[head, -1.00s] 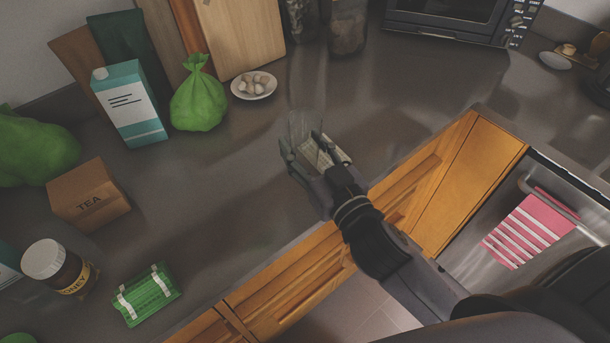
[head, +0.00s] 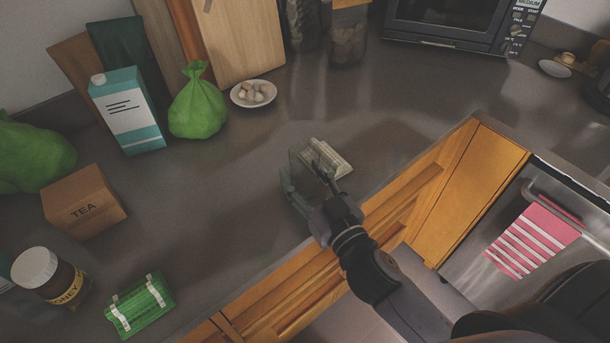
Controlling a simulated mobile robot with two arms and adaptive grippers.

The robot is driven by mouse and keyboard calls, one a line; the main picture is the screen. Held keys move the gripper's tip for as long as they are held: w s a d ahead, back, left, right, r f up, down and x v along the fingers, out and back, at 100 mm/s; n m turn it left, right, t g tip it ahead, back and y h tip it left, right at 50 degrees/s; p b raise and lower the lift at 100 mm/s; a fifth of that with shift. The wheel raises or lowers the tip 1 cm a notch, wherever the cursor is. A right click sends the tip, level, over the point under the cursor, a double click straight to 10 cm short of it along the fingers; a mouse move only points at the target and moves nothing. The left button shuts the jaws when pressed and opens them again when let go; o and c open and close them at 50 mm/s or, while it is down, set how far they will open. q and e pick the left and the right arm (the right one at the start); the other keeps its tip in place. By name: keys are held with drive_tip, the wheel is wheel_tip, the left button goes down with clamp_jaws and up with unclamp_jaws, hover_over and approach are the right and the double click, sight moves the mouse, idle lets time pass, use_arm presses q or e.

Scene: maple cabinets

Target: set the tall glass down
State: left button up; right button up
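My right gripper (head: 308,172) is low over the counter (head: 225,200), near its front edge, with its two fingers spread apart. The tall glass (head: 297,160) is clear and very hard to make out. A faint translucent edge of it shows between and just beyond the fingers. Its base is hidden, and I cannot tell whether it touches the counter or whether both fingers still touch it. My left gripper is not in view.
A plate of garlic (head: 253,94), a green bag (head: 198,103) and a carton (head: 128,110) stand behind. A tea box (head: 84,202), honey jar (head: 50,277) and green packet (head: 141,305) are left. A microwave (head: 455,22) is at the back.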

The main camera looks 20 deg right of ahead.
drive_tip(key=o, duration=0.3)
